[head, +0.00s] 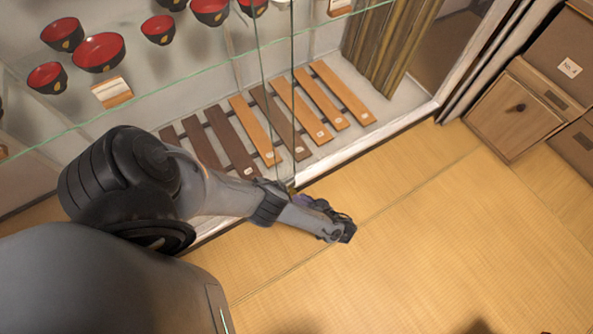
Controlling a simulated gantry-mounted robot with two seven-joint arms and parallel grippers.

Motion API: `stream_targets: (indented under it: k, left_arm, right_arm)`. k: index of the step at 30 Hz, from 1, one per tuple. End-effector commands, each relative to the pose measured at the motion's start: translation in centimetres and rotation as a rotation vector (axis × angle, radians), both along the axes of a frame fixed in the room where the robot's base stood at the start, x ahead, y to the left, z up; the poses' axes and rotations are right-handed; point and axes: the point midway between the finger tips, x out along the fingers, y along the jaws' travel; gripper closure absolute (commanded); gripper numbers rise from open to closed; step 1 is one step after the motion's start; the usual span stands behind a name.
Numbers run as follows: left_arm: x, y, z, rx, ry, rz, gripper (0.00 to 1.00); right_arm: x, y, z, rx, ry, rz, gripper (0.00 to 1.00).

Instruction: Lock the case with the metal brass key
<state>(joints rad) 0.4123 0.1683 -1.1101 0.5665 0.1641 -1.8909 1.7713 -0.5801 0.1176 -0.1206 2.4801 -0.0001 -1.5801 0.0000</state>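The glass display case (200,60) fills the upper left, with a glass shelf above and a pale floor below. Two upright glass edges (292,110) meet the front sill near the middle. A small brassy spot (290,187) shows at the foot of these edges, just behind my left wrist; I cannot tell if it is the lock or the key. My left gripper (345,232) is in front of the sill, over the tatami, pointing right and down. Its fingers are small and dark, and their opening cannot be made out. No key is clearly visible. My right gripper is out of view.
Red and black bowls (98,52) stand on the shelf with a small wooden card (112,92). Several wooden slats (296,108) lie on the case floor. Wooden boxes (515,108) stand at the right. The tatami floor (430,250) is clear.

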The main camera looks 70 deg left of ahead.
Motion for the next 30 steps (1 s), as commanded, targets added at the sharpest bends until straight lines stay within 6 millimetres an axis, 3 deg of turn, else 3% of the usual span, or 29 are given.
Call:
stream_targets:
  k: [7,20,26,30]
  left_arm:
    - [-1.1,2.4,-0.9,-0.001,0.0,0.001,0.68]
    - [-1.4,3.0,-1.0,-0.001,-0.001,0.0,0.68]
    - [-1.4,3.0,-1.0,-0.001,-0.001,0.0,0.97]
    - [-1.4,3.0,-1.0,-0.001,0.0,0.001,1.0]
  right_arm:
    - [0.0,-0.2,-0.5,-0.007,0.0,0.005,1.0]
    - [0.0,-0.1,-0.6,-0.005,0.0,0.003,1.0]
    - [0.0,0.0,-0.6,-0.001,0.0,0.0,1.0]
    - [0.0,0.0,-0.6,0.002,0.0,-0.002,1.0]
